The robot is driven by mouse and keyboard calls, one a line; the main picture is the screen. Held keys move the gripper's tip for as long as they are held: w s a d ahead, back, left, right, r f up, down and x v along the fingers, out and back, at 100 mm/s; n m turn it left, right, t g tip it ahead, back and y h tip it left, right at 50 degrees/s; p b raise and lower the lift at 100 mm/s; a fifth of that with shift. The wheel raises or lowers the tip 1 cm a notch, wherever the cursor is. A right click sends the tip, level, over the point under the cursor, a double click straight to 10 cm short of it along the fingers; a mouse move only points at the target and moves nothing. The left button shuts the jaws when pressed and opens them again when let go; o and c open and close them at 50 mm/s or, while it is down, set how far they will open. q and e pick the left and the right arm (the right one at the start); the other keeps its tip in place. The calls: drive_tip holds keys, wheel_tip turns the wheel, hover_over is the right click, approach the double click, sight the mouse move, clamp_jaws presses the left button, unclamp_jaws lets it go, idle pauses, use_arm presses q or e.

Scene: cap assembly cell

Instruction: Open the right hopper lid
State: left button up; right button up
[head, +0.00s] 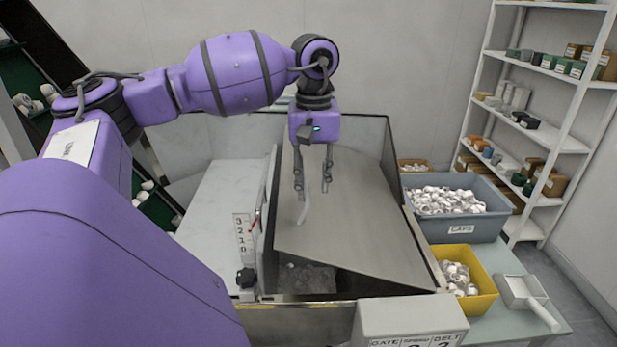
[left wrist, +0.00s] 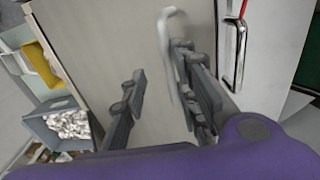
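The right hopper lid (head: 350,215) is a grey metal plate, tilted over the hopper. A dark gap shows below its front edge, with pale pieces (head: 305,278) inside. A light curved handle (head: 304,207) stands on the lid near its left side; it also shows in the left wrist view (left wrist: 167,45). My left gripper (head: 313,188) is over the lid, at the handle's upper end. Its two fingers are apart, and in the left wrist view (left wrist: 160,65) the handle runs close to the right-hand finger. I cannot tell whether they touch. My right gripper is out of view.
A pale flat panel (head: 212,205) and a numbered gauge (head: 242,235) with a black knob lie left of the lid. A grey caps bin (head: 470,225), a yellow bin (head: 485,290) and a white scoop (head: 525,293) stand right. A control box (head: 410,315) is in front.

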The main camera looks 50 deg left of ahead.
use_arm(q)
drive_tip(key=shift+d, duration=0.15)
wheel_tip(320, 180, up, 8)
drive_tip(key=w+d, duration=0.2)
drive_tip(key=shift+w+d+r+b, duration=0.15)
drive_tip(key=shift+w+b, duration=0.15)
drive_tip(key=shift+w, duration=0.1)
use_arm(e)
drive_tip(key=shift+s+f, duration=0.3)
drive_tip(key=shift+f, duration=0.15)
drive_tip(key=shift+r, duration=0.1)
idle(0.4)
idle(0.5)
